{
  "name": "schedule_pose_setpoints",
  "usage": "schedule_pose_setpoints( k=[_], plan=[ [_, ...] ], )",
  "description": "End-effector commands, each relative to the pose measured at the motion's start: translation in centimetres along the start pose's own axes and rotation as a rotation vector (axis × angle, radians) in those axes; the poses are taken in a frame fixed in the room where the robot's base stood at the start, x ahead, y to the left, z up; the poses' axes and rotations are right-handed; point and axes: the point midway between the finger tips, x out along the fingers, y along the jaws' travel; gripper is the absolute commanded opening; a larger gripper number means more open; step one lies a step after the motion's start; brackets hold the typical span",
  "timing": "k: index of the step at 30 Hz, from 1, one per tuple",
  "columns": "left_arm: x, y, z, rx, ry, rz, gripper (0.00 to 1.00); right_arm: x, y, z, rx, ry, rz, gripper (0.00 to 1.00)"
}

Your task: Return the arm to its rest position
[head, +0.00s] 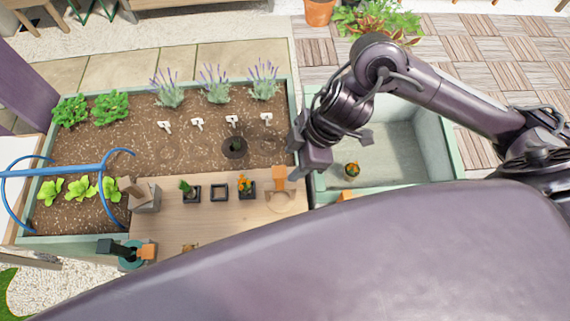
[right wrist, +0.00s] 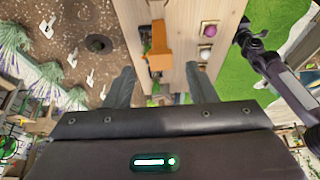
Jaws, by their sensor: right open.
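My right arm comes in from the right in the head view. Its gripper (head: 312,160) hangs over the right end of the wooden board (head: 215,225), by the corner between the planter bed and the pale green trough. In the right wrist view the gripper (right wrist: 162,88) has its two fingers wide apart, with nothing held between them. The wooden board (right wrist: 185,45) lies beyond the fingers. A dark jointed arm at the right of the wrist view (right wrist: 275,70) looks like my left arm. Its jaws are too small to read.
The planter bed (head: 190,135) holds lavender, leafy plants and white tags. Small black pots, one with orange flowers (head: 246,185), stand on the board near an orange-handled tool (head: 280,174). The trough (head: 435,145) holds a small plant (head: 352,170). A blue hoop frame (head: 60,171) stands left.

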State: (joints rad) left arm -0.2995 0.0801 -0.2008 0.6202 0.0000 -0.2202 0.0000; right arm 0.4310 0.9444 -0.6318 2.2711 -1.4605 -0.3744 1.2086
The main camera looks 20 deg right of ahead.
Motion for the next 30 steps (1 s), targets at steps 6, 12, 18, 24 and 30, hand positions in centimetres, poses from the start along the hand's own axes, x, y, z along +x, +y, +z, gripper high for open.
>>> schedule_pose_setpoints(
  k=[6, 12, 18, 24, 30],
  plan=[
    [-0.3, 0.0, 0.0, 0.000, 0.000, 0.000, 0.51, -1.9, 0.0, 0.0, -0.001, 0.000, 0.000, 0.51],
    [-0.3, 0.0, 0.0, 0.000, 0.000, 0.000, 0.51, -2.0, 0.0, 0.0, -0.001, 0.001, -0.002, 0.51],
    [-0.3, 0.0, 0.0, 0.000, 0.000, 0.000, 0.51, -1.9, 0.0, 0.0, 0.000, 0.001, -0.001, 0.51],
    [-0.5, 0.0, 0.0, 0.000, 0.000, 0.000, 0.51, -2.1, 0.0, -0.1, 0.000, 0.001, -0.001, 0.51],
    [-3.6, -0.1, -0.3, -0.001, -0.001, 0.000, 0.51, -5.0, 0.0, -1.3, 0.000, 0.001, -0.001, 0.51]
  ],
)
